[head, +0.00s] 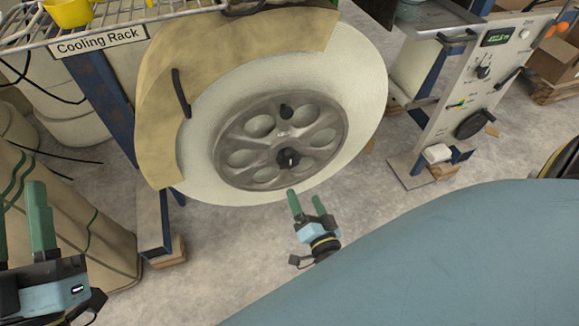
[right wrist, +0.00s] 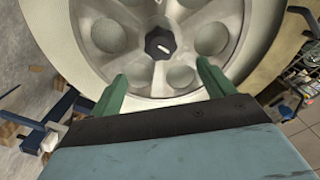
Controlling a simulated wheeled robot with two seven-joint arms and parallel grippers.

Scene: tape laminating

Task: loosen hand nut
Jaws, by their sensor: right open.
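The black hand nut (head: 287,158) sits near the centre of a grey metal hub (head: 240,165) with several round holes, on the face of a large white roll (head: 355,100). In the right wrist view the hand nut (right wrist: 160,43) lies beyond and between my fingertips. My right gripper (head: 306,198) is open and empty, below the hub and apart from the nut; its green fingers also show in the right wrist view (right wrist: 160,85). A second, smaller black knob (head: 286,111) is higher on the hub. My left gripper (head: 20,215) is at the left edge, with green fingers apart and nothing between them.
A tan curved guard (head: 160,120) with a black handle covers the roll's left side. A wire cooling rack (head: 120,20) is above left. A control panel (head: 475,85) stands at right. The floor (head: 230,250) below the roll is clear.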

